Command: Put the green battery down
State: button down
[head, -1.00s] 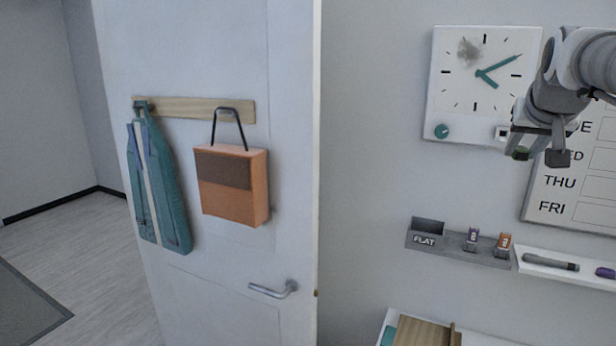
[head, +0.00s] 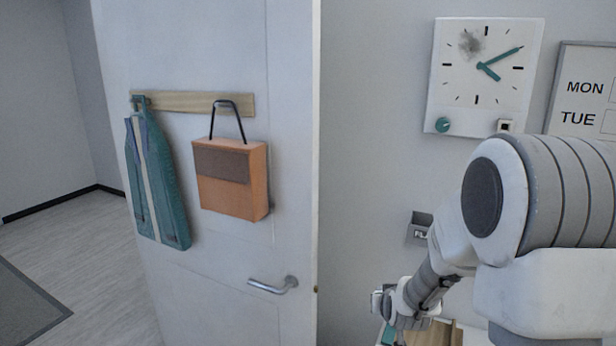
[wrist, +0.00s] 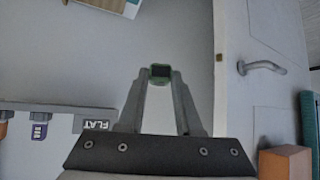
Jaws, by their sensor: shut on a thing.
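The green battery (wrist: 160,71) shows in the wrist view as a small green block with a dark end face. My gripper (wrist: 160,78) is shut on it, with one finger at each side, and holds it at the fingertips. Pale wall lies behind the battery in that view, and no surface touches it there. In the head view my arm reaches down at the lower right, and I cannot make out the battery there. The grey box marked FLAT (wrist: 96,124) is on the left in the wrist view, apart from the battery. My arm partly covers it (head: 417,231) in the head view.
The wall clock (head: 484,75) has a small square socket at its lower right. The door (head: 290,190) with its handle (head: 274,286) stands left of my arm. An orange bag (head: 228,195) and a teal ironing board (head: 157,185) hang on it. A weekday board (head: 583,90) is at right.

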jog(key=s+a+f, duration=0.2)
jog(key=s+a, duration=0.1)
jog(key=s, duration=0.4)
jog(key=shift+s+a+n+y, duration=0.15)
jog(key=shift+s+n+y, duration=0.05)
jog(key=shift+n+y, duration=0.1)
